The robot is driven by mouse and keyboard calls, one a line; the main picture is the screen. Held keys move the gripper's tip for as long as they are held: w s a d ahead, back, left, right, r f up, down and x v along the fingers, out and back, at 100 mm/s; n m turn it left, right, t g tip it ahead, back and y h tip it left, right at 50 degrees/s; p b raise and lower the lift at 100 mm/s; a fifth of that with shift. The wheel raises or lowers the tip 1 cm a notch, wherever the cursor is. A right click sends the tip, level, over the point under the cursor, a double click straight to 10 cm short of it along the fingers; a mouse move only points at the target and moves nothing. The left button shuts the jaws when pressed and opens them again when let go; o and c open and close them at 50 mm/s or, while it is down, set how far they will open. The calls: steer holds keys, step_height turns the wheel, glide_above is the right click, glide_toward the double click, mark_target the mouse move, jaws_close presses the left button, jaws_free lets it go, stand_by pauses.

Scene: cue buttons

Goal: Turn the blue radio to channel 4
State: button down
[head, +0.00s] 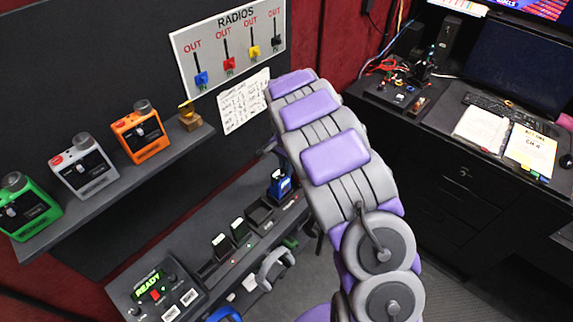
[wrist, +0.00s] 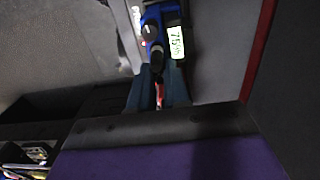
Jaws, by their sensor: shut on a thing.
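The blue radio (head: 280,185) stands at the right end of the lower shelf in the head view, partly covered by my arm. In the wrist view the blue radio (wrist: 153,22) shows at the top, with a grey knob, a dark stubby part and a lit pale-green display whose text I cannot read surely. My gripper (wrist: 158,82) is shut on a dark part of the radio, at its near end; whether this is a knob or the antenna I cannot tell. A red spot shows between the fingers. In the head view the fingertips are hidden behind my arm.
Green (head: 28,208), white (head: 84,168) and orange (head: 141,134) radios stand on the upper shelf. A RADIOS board (head: 228,45) hangs above. The lower shelf (head: 205,250) holds charger slots and a READY console (head: 157,288). A desk (head: 450,130) stands at right.

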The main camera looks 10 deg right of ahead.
steer(key=shift+n, duration=0.6)
steer(key=c, duration=1.1)
jaws_free()
step_height(320, 180, up, 17)
steer(key=p, duration=0.1)
steer(key=shift+w, duration=0.2)
steer(key=shift+a+r, duration=0.1)
